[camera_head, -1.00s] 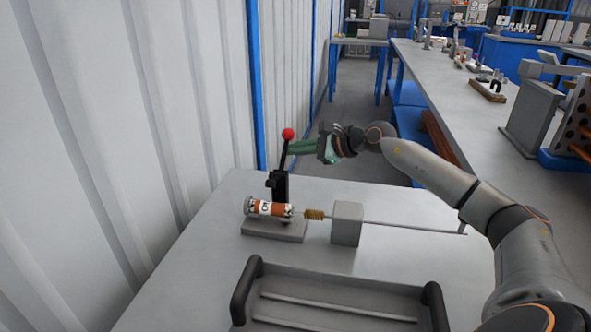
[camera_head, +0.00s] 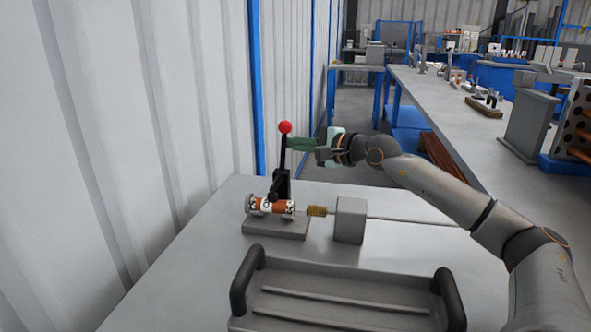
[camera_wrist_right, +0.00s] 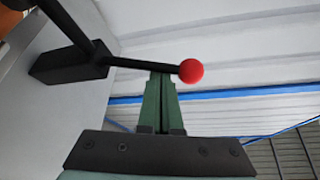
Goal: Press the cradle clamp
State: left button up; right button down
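The cradle clamp has a black upright lever (camera_head: 283,158) with a red ball knob (camera_head: 285,127), on a grey base (camera_head: 275,228). A shell with orange and white bands (camera_head: 269,206) lies in the cradle in front of the lever. My right gripper (camera_head: 292,144) has green fingers that reach in from the right, just below the knob. In the right wrist view, its fingers (camera_wrist_right: 160,85) are together, and the lever (camera_wrist_right: 145,65) crosses at their tips; the red knob (camera_wrist_right: 191,71) is to the right. I cannot tell whether they touch. My left gripper is out of view.
A brass-coloured brush (camera_head: 317,211) on a rod through a grey block (camera_head: 350,220) lies right of the cradle. A grey tray with black handles (camera_head: 340,283) is in front. A corrugated wall (camera_head: 130,130) stands left. A long bench (camera_head: 450,110) is behind right.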

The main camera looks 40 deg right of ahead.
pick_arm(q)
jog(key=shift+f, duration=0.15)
pick_arm(e)
jog(key=shift+s+a+r, duration=0.1)
jog(key=shift+a+r, duration=0.1)
jog(key=shift+a, duration=0.1)
pick_arm(q)
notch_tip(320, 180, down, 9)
jog(key=b, duration=0.8)
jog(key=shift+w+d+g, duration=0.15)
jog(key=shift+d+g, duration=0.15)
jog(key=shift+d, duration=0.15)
pick_arm(e)
jog(key=v, duration=1.2)
jog(key=shift+s+d+f, duration=0.15)
jog(key=shift+s+d, duration=0.05)
jog(key=shift+d, duration=0.15)
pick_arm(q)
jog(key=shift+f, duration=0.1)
